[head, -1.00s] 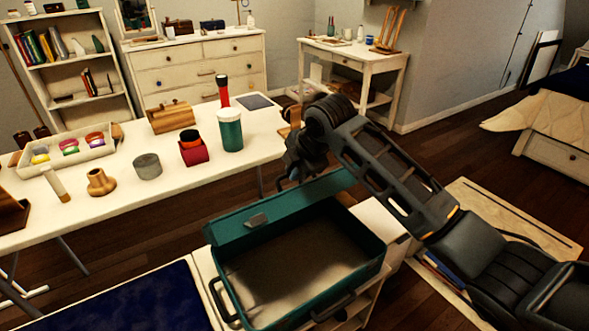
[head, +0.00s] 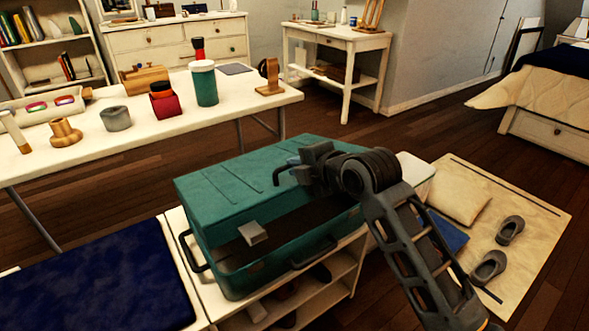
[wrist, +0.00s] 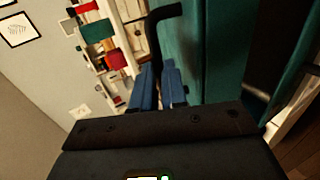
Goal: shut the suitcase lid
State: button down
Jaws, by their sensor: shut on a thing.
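The teal suitcase (head: 225,275) sits on a low white shelf unit. Its lid (head: 235,185) is tilted down over the body, with a dark gap along the front and right. A grey latch (head: 253,235) hangs at the lid's front edge. My gripper (head: 291,165) is over the right part of the lid, its blue fingers shut. In the wrist view the fingers (wrist: 159,88) close around a dark bent bar (wrist: 163,18) beside the teal lid (wrist: 225,60); how the bar joins the lid is hidden.
A white table (head: 160,128) with cups, boxes and a green jar stands behind. A dark blue cushion (head: 100,275) lies left of the suitcase. A mat (head: 540,215) with slippers and a pillow (head: 460,195) is to the right. Open floor lies between table and suitcase.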

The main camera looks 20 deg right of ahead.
aim_at(304, 196)
jog(key=s+f+b, duration=0.1)
jog(key=f+b, duration=0.1)
jog(key=b, duration=0.1)
jog(key=f+t+b, duration=0.1)
jog(key=f+b, duration=0.1)
jog(key=b, duration=0.1)
jog(key=s+f+t+b, duration=0.1)
jog(key=f+b, duration=0.1)
jog(key=b, duration=0.1)
jog(key=shift+s+d+f+y, duration=0.2)
jog(key=shift+s+f+y, duration=0.05)
jog(key=shift+s+y, duration=0.1)
jog(key=f+b, duration=0.1)
jog(key=b, duration=0.1)
jog(key=s+f+t+b, duration=0.1)
jog(key=b, duration=0.1)
jog(key=shift+f, duration=0.25)
jog(key=c, duration=1.2)
grip_release()
jog(key=shift+r, duration=0.1)
jog(key=shift+o, duration=0.2)
jog(key=shift+s+d, duration=0.1)
jog(key=v, duration=0.7)
jog(key=shift+s, duration=0.3)
jog(key=shift+r, duration=0.1)
